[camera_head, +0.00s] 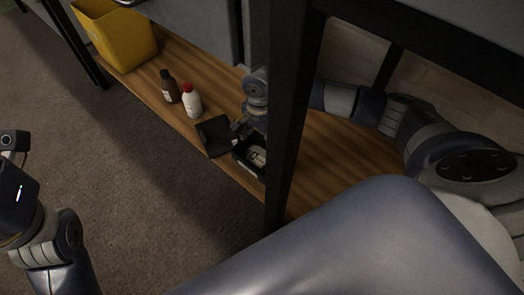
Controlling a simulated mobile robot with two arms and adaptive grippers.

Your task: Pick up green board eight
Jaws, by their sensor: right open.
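No board that I can make out as green or marked eight shows in the head view. A black open box (244,164) stands on the wooden shelf, with small pale grey items (257,155) inside, too small to identify. A flat black piece (214,136), perhaps a lid or tray, lies beside it on the left. My right gripper (238,128) is open, pointing down between the flat piece and the box, close above them. I cannot tell whether it touches either. My left arm is at the left edge; its gripper fingers are out of view.
A brown bottle (171,88) and a white bottle with a red cap (191,103) stand left of the box. A yellow bin (122,42) is at the back left. A dark upright post (289,110) stands just right of the box, partly hiding my right arm. Carpet lies in front.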

